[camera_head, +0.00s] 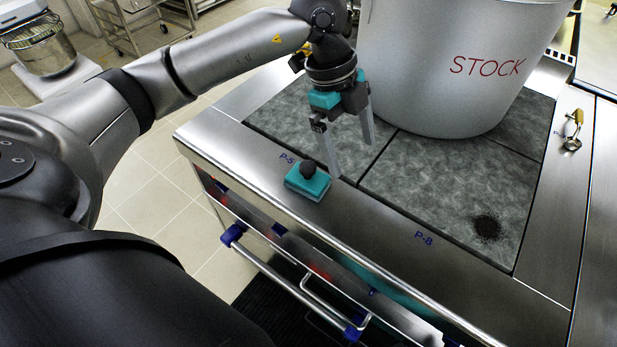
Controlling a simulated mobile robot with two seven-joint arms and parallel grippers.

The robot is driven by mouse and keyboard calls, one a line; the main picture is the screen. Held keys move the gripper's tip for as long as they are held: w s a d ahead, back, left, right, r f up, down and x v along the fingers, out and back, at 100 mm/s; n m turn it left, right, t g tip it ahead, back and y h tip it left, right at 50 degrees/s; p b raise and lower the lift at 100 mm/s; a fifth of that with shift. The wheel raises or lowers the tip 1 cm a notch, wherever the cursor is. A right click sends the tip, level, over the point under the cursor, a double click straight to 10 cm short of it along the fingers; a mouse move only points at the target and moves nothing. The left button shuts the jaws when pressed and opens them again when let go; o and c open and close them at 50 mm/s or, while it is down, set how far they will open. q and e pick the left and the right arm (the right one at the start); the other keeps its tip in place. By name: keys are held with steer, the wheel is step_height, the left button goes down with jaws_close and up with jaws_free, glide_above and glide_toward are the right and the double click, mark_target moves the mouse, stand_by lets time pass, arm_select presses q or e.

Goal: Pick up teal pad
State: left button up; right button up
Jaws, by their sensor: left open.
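The teal pad (308,184) is a small block with a dark round knob on top. It lies on the steel front ledge of the stove, beside the marking P-5. My left gripper (350,160) is open, its two pale fingers pointing down. It is above and behind the pad, over the stove top, and looks apart from it. Nothing shows between the fingers. My right gripper is not in the picture.
A large grey pot marked STOCK (455,70) stands on the grey stove plates (430,185) close behind my left gripper. A dark crumbly patch (487,227) lies on the front right plate. A handrail (290,285) runs along the stove's front. The ledge right of the pad is clear.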

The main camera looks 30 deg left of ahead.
mark_target(308, 175)
arm_select(q)
steer(key=a+n+y, duration=0.3)
steer(key=a+y, duration=0.1)
steer(key=a, duration=0.4)
steer(key=f, duration=0.3)
steer(key=f+b, duration=0.1)
steer(key=f, duration=0.4)
steer(key=shift+w+a+f, duration=0.1)
steer(key=shift+w+f, duration=0.15)
steer(key=shift+f, duration=0.15)
steer(key=shift+s+a+f+b, duration=0.1)
steer(key=shift+f+b, duration=0.2)
steer(key=shift+f, duration=1.05)
steer(key=shift+s+f+b, duration=0.1)
steer(key=shift+f+b, duration=0.15)
steer(key=shift+f, duration=1.05)
steer(key=shift+c, duration=0.4)
steer(key=c, duration=1.3)
steer(key=shift+o, duration=0.2)
steer(key=shift+w+r, duration=0.1)
steer(key=shift+r, duration=0.05)
step_height(308, 175, up, 20)
steer(key=p, duration=0.2)
steer(key=shift+p, duration=0.4)
